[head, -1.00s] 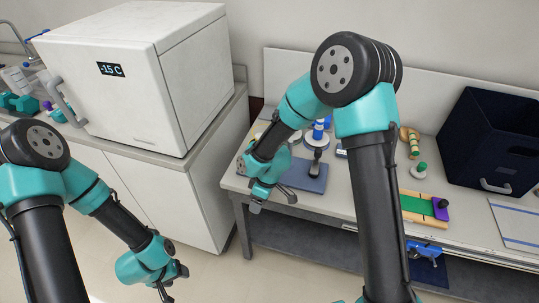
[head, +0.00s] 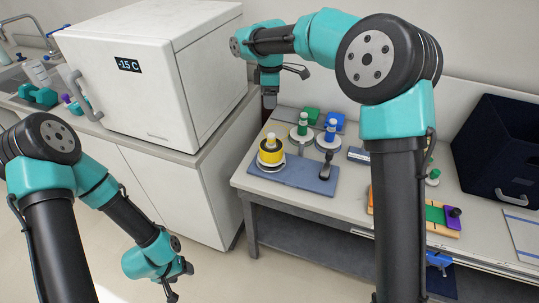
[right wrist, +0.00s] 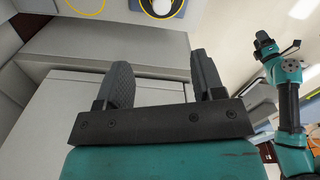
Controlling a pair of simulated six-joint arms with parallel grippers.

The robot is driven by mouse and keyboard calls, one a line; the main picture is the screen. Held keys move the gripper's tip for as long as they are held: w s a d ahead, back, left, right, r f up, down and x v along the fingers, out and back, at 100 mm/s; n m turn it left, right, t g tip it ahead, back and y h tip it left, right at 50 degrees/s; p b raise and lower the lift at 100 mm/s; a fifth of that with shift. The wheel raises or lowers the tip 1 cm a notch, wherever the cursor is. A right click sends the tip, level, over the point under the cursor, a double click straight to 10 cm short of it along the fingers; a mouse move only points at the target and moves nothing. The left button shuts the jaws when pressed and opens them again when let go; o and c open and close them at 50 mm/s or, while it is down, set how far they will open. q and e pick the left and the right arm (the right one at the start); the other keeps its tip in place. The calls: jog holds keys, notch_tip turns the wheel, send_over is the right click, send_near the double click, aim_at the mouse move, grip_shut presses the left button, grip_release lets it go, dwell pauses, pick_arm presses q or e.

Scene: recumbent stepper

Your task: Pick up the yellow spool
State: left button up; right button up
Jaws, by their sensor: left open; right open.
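The yellow spool (head: 271,154) stands on the stand with the blue-grey base at the left end of the workbench, with a white post at its centre. My right gripper (head: 286,87) is open and empty, raised above and behind the spool in the head view. Its two dark fingers (right wrist: 163,72) are apart in the right wrist view, with nothing between them. Yellow-edged round shapes are cut off at that view's top; I cannot tell which is the spool. My left gripper (head: 178,281) is open and empty, low in front of the white cabinet, away from the workbench.
Green and blue spools (head: 302,127) on white discs stand right of the yellow spool. A dark upright part (head: 326,164) stands on the base (head: 292,178). A white freezer (head: 150,75) is at left. A navy bin (head: 500,150) stands at right.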

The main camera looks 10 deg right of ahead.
aim_at(271, 135)
jog(key=shift+f, duration=0.1)
notch_tip(271, 135, down, 12)
jog(key=shift+f, duration=0.1)
dwell(0.6)
jog(key=shift+s+d+f, duration=0.1)
jog(key=shift+f, duration=1.2)
jog(key=shift+s+d+f, duration=0.1)
jog(key=shift+f, duration=1.2)
grip_shut()
